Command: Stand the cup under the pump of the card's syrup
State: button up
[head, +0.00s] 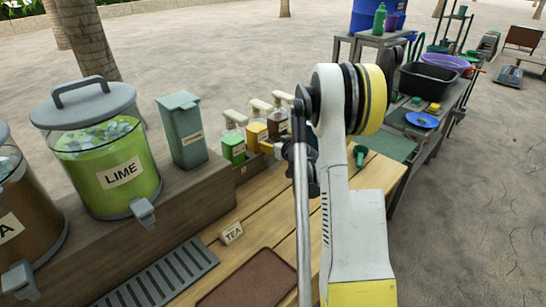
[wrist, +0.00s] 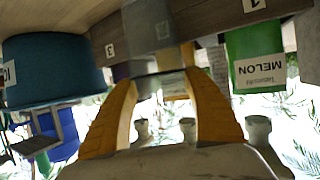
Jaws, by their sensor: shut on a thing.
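In the wrist view, my gripper (wrist: 158,68) has its yellow fingers closed around a greyish see-through cup (wrist: 150,28), which overlaps the wooden rail behind it. In the head view my arm hides the gripper and cup. The syrup bottles with pale pump heads stand in a row at the back of the counter: a green one (head: 233,148), a yellow one (head: 256,134) and a brown one (head: 277,124). In the wrist view a green bottle labelled MELON (wrist: 250,60) is right of the cup. A small card reading TEA (head: 231,233) stands on the counter.
A LIME dispenser (head: 115,175) and a grey-green lidded bin (head: 183,135) stand on the raised shelf at left. A slotted drip tray (head: 160,275) and a brown mat (head: 250,280) lie in front. A numbered wooden rail (wrist: 220,18) crosses the wrist view. A black tub (head: 427,88) sits at right.

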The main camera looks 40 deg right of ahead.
notch_tip(320, 180, down, 4)
jog(key=shift+w+f+b, duration=0.1)
jog(key=shift+f+b, duration=0.05)
jog(key=shift+b, duration=1.05)
jog(key=o, duration=1.1)
